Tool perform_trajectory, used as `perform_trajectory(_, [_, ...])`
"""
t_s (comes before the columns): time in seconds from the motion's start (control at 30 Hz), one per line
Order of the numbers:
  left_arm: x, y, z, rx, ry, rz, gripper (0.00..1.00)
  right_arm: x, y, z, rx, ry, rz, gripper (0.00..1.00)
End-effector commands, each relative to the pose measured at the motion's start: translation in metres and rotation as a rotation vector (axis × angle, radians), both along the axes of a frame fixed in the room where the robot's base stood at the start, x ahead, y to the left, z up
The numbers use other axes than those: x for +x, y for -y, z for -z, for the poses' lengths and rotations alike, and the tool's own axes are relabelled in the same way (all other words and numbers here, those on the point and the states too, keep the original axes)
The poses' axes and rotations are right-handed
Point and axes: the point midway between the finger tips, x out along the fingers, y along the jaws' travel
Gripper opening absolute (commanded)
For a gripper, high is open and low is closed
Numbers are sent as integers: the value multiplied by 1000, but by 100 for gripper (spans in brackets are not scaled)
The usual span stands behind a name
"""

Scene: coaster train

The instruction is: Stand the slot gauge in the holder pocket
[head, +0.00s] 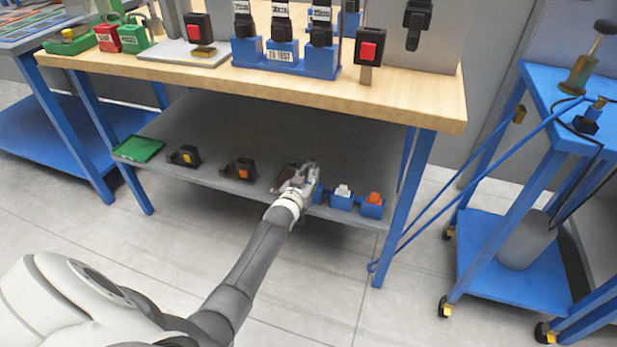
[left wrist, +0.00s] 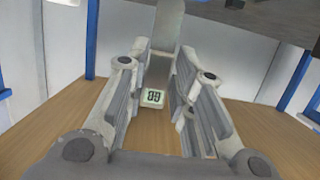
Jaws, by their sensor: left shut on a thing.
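My left gripper (head: 308,180) is at the front edge of the grey lower shelf. In the left wrist view its two fingers (left wrist: 162,65) are shut on a flat grey bar, apparently the slot gauge (left wrist: 168,25). The bar has a pale, dark-bordered number label (left wrist: 153,97) at its near end. In the head view the gripper hides the bar. Small blue holders with a white piece (head: 342,192) and an orange piece (head: 373,199) stand right of the gripper; another is partly hidden beside it. I cannot tell which pocket is the gauge's. My right gripper is not in view.
Black holders with yellow (head: 186,157) and orange (head: 242,171) marks stand left along the lower shelf (head: 230,125), past them a green tray (head: 138,149). The wooden bench top (head: 180,82) overhangs the shelf. A blue leg (head: 405,205) stands to the right. The shelf's rear is clear.

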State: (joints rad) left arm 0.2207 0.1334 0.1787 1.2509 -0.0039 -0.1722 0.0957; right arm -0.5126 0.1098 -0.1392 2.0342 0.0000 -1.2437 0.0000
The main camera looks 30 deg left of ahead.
Motion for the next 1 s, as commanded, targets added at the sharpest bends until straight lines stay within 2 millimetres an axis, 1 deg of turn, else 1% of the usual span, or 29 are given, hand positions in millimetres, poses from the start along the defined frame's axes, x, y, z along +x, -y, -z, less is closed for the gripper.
perform_trajectory(0.03, [1,0,-3,1,6,0,0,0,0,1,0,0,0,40])
perform_trajectory(0.2, [1,0,-3,1,5,0,0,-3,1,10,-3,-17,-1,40])
perform_trajectory(0.37, [1,0,-3,1,5,0,0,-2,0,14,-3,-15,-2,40])
perform_trajectory(1.0, [1,0,2,1,5,0,0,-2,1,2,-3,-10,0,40])
